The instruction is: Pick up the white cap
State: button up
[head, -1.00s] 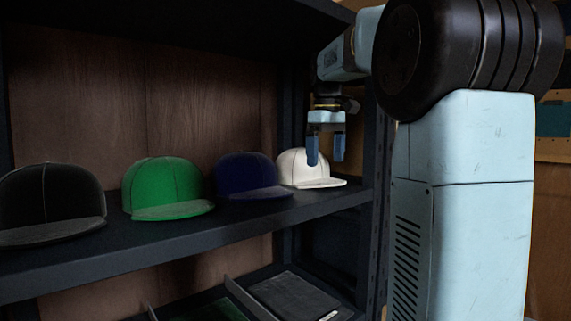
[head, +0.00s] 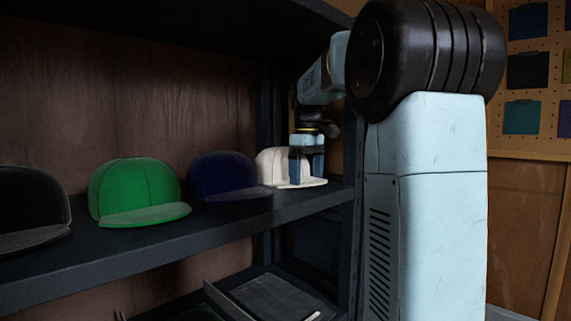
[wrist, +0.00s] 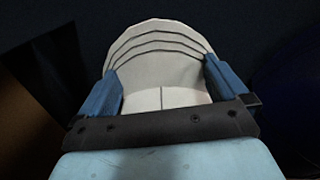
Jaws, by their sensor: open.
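The white cap (head: 272,165) sits on the shelf at the right end of a row of caps, partly hidden behind my gripper in the head view. My gripper (head: 307,180) is open and points down at the cap, its blue fingers low over the brim side. In the wrist view the cap (wrist: 160,58) lies between the two fingers of my gripper (wrist: 163,85), its stitched brim toward the top. No closed grip on the cap shows.
A navy cap (head: 224,174) stands close to the left of the white one, then a green cap (head: 135,188) and a black cap (head: 30,205). The shelf (head: 180,235) has a post at its right end. A lower shelf holds a dark flat item (head: 275,298).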

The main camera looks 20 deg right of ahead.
jog(key=shift+f, duration=0.1)
jog(key=c, duration=0.7)
jog(key=shift+c, duration=0.2)
